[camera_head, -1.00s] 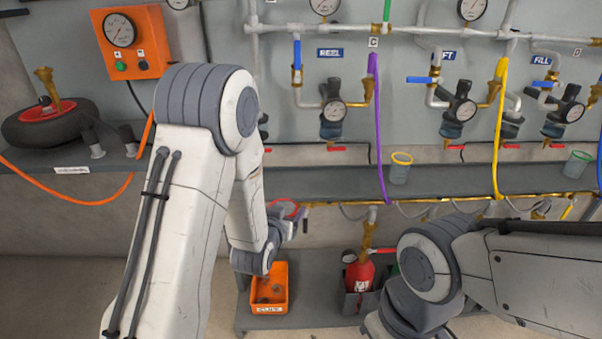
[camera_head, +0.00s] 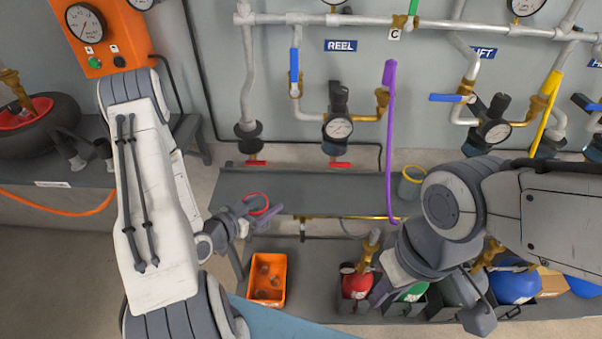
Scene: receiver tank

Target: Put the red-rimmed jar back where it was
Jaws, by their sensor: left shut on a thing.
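The red-rimmed jar (camera_head: 259,203) is in my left gripper (camera_head: 246,212), left of the middle of the head view. Its red rim shows; most of its body is hidden or hard to make out. The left gripper is shut on it, in front of the left part of the grey shelf (camera_head: 310,187). Whether the jar touches the shelf cannot be told. My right gripper (camera_head: 428,300) is open in front of the cylinders at lower right, with its fingers apart.
A yellow-rimmed jar (camera_head: 411,184) stands on the shelf, partly behind my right arm. A purple hose (camera_head: 390,140) hangs over the shelf. An orange bin (camera_head: 267,292) and a red cylinder (camera_head: 355,285) are below. The shelf between the two jars looks clear.

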